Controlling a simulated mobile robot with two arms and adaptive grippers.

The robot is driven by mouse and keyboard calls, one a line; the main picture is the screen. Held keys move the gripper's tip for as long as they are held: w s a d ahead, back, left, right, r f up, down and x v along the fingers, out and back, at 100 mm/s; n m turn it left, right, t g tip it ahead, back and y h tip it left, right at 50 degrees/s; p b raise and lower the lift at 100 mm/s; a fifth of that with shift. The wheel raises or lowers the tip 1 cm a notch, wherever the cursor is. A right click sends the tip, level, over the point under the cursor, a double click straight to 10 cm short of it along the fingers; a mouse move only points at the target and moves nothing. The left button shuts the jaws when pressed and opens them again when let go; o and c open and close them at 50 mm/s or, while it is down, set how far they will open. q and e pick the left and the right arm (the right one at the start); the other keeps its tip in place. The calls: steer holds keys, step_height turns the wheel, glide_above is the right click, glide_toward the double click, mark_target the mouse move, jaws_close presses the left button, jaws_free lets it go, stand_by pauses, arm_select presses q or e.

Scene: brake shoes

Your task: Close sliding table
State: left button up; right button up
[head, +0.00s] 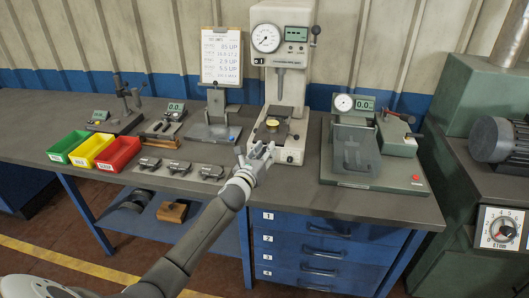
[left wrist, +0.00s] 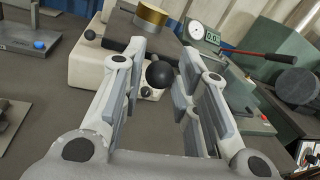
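The white press-like tester (head: 281,50) stands at the back middle of the bench. On its base is the dark sliding table (head: 281,133), with a brass round piece (head: 272,123) on top. The brass piece also shows at the top of the left wrist view (left wrist: 151,14). My left gripper (head: 259,151) is at the front of the tester's base. In the left wrist view it is open (left wrist: 164,60), and a black ball knob (left wrist: 159,75) appears between its fingers. I cannot tell whether either finger touches the knob. My right gripper is not in view.
A gauge fixture with a red-handled lever (head: 393,115) stands to the right. Small brake pads (head: 180,167) lie in a row to the left. Green, yellow and red bins (head: 118,154) stand further left. The bench front right of the gripper (head: 300,190) is clear.

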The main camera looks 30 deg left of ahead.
mark_target(267, 144)
arm_select(q)
jaws_close()
steer(key=w+b, duration=0.1)
steer(key=w+a+b, duration=0.1)
steer(key=w, duration=0.1)
steer(key=shift+w, duration=0.1)
steer(key=shift+w+a+f, duration=0.1)
steer(key=shift+w+a, duration=0.05)
steer(key=shift+w, duration=0.3)
steer(key=shift+o, duration=2.4)
jaws_free()
steer(key=shift+s, duration=0.1)
